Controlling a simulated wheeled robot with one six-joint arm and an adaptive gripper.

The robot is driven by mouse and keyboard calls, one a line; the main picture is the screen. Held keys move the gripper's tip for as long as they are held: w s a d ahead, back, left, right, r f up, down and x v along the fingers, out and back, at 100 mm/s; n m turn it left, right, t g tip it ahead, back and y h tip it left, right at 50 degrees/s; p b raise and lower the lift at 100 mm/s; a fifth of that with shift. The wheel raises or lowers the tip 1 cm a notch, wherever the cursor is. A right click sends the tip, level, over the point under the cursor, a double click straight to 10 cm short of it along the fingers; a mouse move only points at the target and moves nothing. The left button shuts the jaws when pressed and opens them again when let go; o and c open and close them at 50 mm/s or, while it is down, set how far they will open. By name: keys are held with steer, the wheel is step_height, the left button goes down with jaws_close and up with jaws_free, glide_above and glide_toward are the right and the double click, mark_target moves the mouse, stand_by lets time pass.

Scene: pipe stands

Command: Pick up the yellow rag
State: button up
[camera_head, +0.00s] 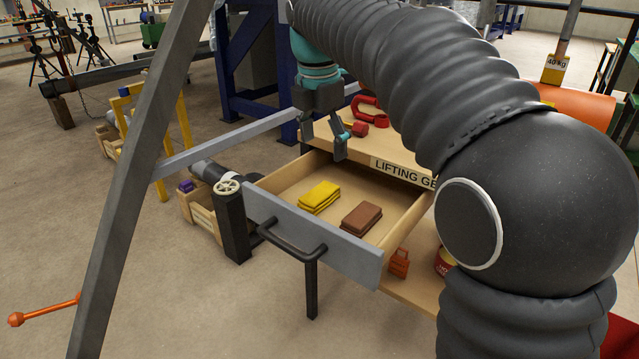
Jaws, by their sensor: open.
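The yellow rag (319,197) is a folded, layered pad lying flat in an open wooden drawer (401,226) with a grey front. A similar brown folded rag (361,218) lies in the same drawer to its right and nearer the front. My gripper (325,151) is open and empty, pointing down. In the picture it appears above and beyond the yellow rag, near the back of the drawer, apart from both rags. Nothing covers the yellow rag.
The drawer's grey front and black handle (293,244) stick out toward me. Red lifting gear (369,110) lies on the bench top behind. A grey slanted post (140,180) rises at the left.

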mark_target(319, 192)
steer(key=w+f+b, duration=0.1)
steer(key=f, duration=0.3)
steer(key=w+f+n, duration=0.1)
steer(key=f, duration=0.4)
steer(key=w+f+n+b, duration=0.1)
steer(key=f, duration=0.3)
steer(key=shift+w+a+f+b, duration=0.35)
steer(key=shift+w+a, duration=0.05)
steer(key=c, duration=1.1)
